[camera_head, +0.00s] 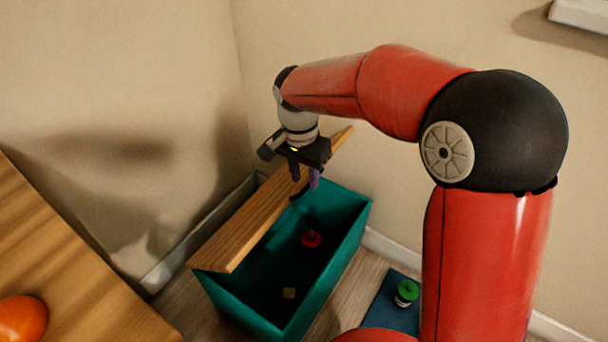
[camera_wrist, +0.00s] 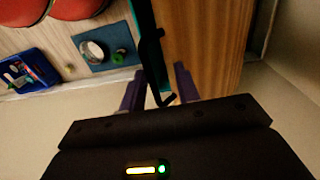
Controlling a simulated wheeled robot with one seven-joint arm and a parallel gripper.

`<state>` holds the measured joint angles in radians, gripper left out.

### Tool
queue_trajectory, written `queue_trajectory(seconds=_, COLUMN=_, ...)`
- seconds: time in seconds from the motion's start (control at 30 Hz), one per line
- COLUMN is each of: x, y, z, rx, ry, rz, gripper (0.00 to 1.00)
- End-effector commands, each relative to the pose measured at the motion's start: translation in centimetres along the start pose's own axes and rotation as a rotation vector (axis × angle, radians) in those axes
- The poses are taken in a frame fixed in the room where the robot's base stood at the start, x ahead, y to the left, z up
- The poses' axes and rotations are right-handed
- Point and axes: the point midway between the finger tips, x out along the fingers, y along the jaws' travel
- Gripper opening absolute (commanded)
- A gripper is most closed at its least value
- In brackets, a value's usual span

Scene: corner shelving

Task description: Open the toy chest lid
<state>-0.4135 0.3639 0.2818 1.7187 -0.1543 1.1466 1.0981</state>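The teal toy chest (camera_head: 351,238) stands on the floor in the corner. Its wooden lid (camera_head: 243,230) is raised along the wall side, leaving the inside exposed. A red object (camera_head: 311,238) and a small yellowish block (camera_head: 289,293) lie inside. My gripper (camera_head: 305,184) is at the lid's front edge, near its far end. The lid's wood (camera_wrist: 205,40) fills the area behind the right finger.
A blue mat (camera_head: 385,306) with a green-topped item (camera_head: 407,292) lies right of the chest. A wooden table (camera_head: 70,262) with an orange ball-like object (camera_head: 20,319) is at left. Walls close off the back. A blue bin (camera_wrist: 27,74) shows in the wrist view.

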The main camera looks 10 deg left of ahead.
Motion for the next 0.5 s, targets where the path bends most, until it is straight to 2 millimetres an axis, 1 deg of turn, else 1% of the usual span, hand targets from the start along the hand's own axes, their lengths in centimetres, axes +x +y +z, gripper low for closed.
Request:
queue_trajectory(seconds=0.23, x=-0.3, y=-0.2, z=0.0, rx=-0.001, ry=0.001, rz=-0.002, gripper=0.31)
queue_trajectory(seconds=0.5, x=-1.9, y=-1.2, z=0.0, rx=-0.001, ry=0.001, rz=-0.003, gripper=0.31)
